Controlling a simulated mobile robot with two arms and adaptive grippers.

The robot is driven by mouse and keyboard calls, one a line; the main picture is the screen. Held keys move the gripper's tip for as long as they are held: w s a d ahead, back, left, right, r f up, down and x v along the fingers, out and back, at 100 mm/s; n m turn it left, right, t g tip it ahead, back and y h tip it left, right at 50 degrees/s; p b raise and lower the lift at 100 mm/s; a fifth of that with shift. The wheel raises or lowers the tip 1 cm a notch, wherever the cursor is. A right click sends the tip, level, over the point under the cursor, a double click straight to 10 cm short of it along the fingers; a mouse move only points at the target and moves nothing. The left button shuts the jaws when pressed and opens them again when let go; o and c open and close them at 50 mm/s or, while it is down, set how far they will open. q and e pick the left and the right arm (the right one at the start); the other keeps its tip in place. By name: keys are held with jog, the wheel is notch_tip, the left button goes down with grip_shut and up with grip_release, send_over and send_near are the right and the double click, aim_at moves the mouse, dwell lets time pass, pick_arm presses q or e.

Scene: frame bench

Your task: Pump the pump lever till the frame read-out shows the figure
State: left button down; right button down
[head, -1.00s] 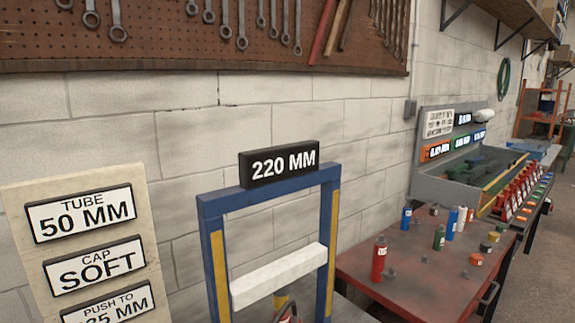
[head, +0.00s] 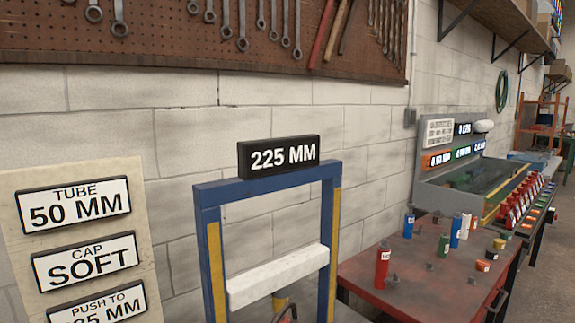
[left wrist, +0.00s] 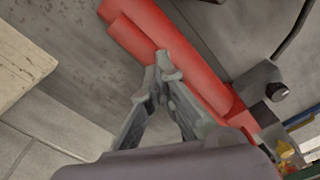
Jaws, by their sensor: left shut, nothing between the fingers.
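The frame read-out (head: 279,156) is a black sign on top of the blue press frame (head: 268,186) and shows 225 MM. The target card (head: 97,303) on the left board says PUSH TO; its figure ends in 35 MM, the first digit is unclear. A red bar-like part (left wrist: 180,60), perhaps the pump or its lever, crosses the left wrist view. My left gripper (left wrist: 164,70) is beside it, its fingertips together and empty; I cannot tell if they touch it. The head view does not show it. My right gripper is not in view.
A white crossbar (head: 278,277) spans the press frame. The board (head: 18,235) also bears cards reading TUBE 50 MM (head: 78,208) and CAP SOFT (head: 84,261). A red table (head: 415,285) with several coloured cylinders stands to the right, with a grey sorting bench (head: 435,190) behind.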

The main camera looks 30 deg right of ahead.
pick_arm(q)
notch_tip(320, 180, up, 9)
jog(key=p, duration=0.5)
jog(key=shift+f, duration=0.2)
dwell(0.6)
notch_tip(320, 180, down, 9)
jog(key=b, duration=0.6)
jog(key=shift+r, duration=0.3)
notch_tip(320, 180, up, 8)
jog(key=p, duration=0.5)
jog(key=shift+r, duration=0.2)
